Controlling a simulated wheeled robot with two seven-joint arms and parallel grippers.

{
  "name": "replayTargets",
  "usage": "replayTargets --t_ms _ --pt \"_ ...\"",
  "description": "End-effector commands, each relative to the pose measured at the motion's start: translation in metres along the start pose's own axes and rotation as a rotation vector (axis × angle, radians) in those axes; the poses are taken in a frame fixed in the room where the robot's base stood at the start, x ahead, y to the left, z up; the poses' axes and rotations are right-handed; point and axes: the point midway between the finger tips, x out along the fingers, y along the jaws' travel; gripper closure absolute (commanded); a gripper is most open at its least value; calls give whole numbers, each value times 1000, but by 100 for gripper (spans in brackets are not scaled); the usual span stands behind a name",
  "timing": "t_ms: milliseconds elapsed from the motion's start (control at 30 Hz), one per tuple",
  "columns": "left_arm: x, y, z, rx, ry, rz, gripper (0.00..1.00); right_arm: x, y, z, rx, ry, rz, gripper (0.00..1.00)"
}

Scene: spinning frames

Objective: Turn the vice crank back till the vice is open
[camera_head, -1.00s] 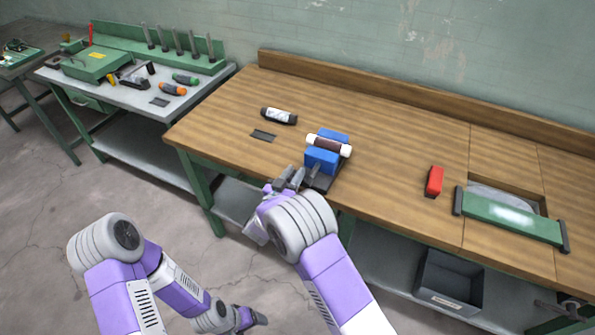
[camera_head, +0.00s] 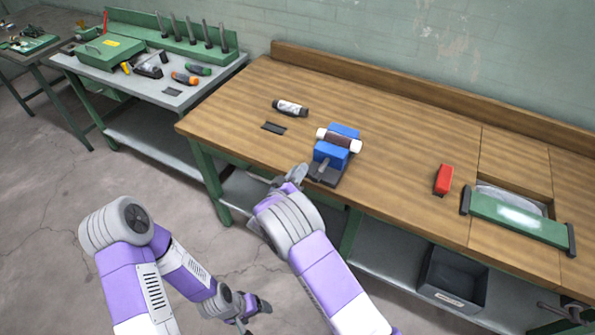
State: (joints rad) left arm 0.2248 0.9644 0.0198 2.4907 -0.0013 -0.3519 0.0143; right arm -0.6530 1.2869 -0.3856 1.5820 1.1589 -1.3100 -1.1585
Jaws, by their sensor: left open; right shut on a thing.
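The blue vice (camera_head: 330,155) stands on a dark base at the front edge of the wooden bench. A dark brown cylinder with white ends (camera_head: 338,140) lies across the top of the vice, between its blue jaws. My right gripper (camera_head: 299,173) is at the front left of the vice, shut on the vice crank. The crank is mostly hidden by the fingers and wrist. My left gripper (camera_head: 262,306) is open and empty, low over the floor in front of the bench, well apart from the vice.
On the wooden bench (camera_head: 400,150) are a black-and-white bottle (camera_head: 290,108), a dark flat plate (camera_head: 274,128), a red block (camera_head: 443,180) and a green-barred frame (camera_head: 515,221). A dark bin (camera_head: 453,278) sits on the shelf below. A tool table (camera_head: 180,95) stands at left.

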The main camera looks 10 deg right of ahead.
Motion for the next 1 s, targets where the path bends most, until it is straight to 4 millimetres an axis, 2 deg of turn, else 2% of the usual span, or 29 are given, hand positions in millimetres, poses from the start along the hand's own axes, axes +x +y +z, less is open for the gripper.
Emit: replayTargets --t_ms 33,400,433,567,867,1000 --pt "0 0 0 0 0 0 22 4 1 8 -8 -15 2 100" --pt "0 0 0 0 0 0 22 4 1 8 -11 -17 3 100" --pt "0 0 0 0 0 0 22 4 1 8 -11 -17 3 68" --pt "0 0 0 0 0 0 22 3 1 7 -10 -14 3 48" --pt "0 0 0 0 0 0 22 0 0 4 -8 -8 0 48" --pt "-1 0 0 0 0 0 22 -14 0 2 -7 -7 -1 48"
